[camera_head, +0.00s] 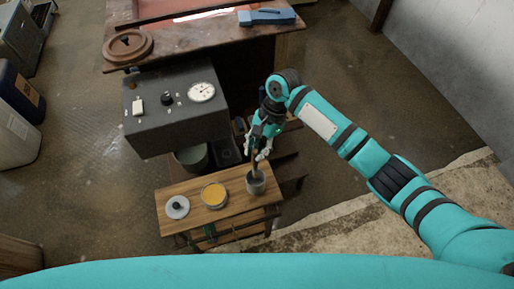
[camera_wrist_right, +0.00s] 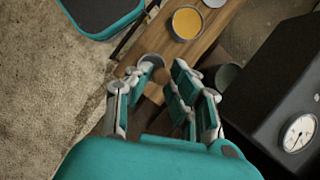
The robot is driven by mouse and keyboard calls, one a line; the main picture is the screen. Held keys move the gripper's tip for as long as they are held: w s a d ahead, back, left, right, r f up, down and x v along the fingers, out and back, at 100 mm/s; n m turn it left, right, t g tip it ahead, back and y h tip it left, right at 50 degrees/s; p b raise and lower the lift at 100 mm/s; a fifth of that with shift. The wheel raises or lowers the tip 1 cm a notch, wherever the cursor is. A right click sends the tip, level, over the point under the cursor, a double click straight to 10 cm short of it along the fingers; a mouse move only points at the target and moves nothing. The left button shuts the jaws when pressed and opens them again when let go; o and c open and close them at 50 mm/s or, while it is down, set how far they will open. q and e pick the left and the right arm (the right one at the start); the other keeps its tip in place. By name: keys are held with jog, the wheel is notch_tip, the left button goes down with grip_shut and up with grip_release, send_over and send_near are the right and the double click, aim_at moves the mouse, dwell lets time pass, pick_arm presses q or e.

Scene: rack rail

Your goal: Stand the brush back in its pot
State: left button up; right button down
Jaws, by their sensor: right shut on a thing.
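A small grey pot (camera_head: 257,186) stands at the right end of the narrow wooden shelf (camera_head: 233,203). My right gripper (camera_head: 257,153) is just above the pot, pointing down, and is shut on the brush (camera_head: 255,168). The brush is roughly upright, and its lower end overlaps the pot's mouth; I cannot tell how deep it sits or whether it touches the pot. In the right wrist view the pot's rim (camera_wrist_right: 153,59) shows past the fingers (camera_wrist_right: 160,84), and the brush cannot be made out. My left gripper is not in view.
A tin of yellow-orange content (camera_head: 214,194) and a pale round lid with a dark knob (camera_head: 177,207) stand left of the pot. A dark box with a dial (camera_head: 178,118) rises behind the shelf. A wooden bench (camera_head: 180,40) is farther back.

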jog(key=shift+f+b, duration=0.55)
jog(key=shift+f, duration=2.35)
jog(key=c, duration=1.1)
grip_release()
jog(key=shift+c, duration=0.2)
jog(key=v, duration=1.2)
jog(key=shift+s, duration=0.15)
